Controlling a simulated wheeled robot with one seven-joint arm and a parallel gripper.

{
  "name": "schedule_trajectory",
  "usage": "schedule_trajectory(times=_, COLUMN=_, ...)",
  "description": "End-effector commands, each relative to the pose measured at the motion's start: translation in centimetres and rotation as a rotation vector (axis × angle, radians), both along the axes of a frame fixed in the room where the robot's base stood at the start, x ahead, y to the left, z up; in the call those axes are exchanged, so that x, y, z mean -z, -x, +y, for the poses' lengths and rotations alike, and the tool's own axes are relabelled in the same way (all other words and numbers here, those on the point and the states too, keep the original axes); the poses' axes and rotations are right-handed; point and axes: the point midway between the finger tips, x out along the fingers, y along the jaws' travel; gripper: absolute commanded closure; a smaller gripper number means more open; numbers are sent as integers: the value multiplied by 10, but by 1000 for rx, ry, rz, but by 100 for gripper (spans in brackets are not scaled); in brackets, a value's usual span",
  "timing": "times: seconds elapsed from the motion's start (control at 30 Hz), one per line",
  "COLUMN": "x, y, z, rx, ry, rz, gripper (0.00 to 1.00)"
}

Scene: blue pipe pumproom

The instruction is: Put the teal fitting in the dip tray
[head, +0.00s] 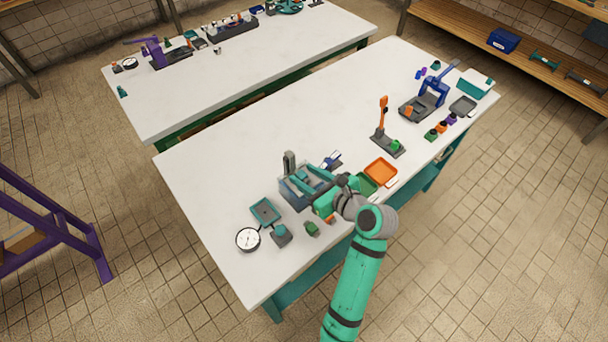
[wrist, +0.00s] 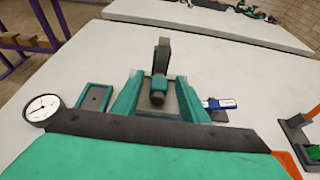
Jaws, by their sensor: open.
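The teal fitting (wrist: 159,83) sits upright on a dark peg in a grey stand with a tall grey post (wrist: 163,54), in the middle of the wrist view. My gripper (wrist: 159,76) is open, with one teal finger to each side of the fitting; I cannot tell whether they touch it. In the head view my gripper (head: 298,175) is over the stand (head: 289,160) and partly hides it. A shallow teal tray (head: 255,214) with a dark floor lies to the left of the stand; it also shows in the wrist view (wrist: 79,96). No label shows which tray is the dip tray.
A round gauge (head: 248,239), a dark block with a teal top (head: 281,236) and a green fitting (head: 312,229) are near the teal tray. An orange tray (head: 380,171) and an orange-topped stand (head: 382,118) are to the right. The back middle of the bench is clear.

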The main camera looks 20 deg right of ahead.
Motion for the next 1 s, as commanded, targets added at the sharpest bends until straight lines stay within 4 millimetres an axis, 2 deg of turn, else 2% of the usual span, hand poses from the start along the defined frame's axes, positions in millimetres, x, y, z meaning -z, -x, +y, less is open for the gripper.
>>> schedule_trajectory(times=0.5, x=-36, y=81, z=-29, rx=0, ry=2, rz=-1, gripper=60)
schedule_trajectory(times=0.7, x=-42, y=95, z=-34, rx=-2, ry=0, rz=0, gripper=60)
schedule_trajectory(times=1.0, x=-43, y=97, z=-34, rx=-2, ry=0, rz=0, gripper=60)
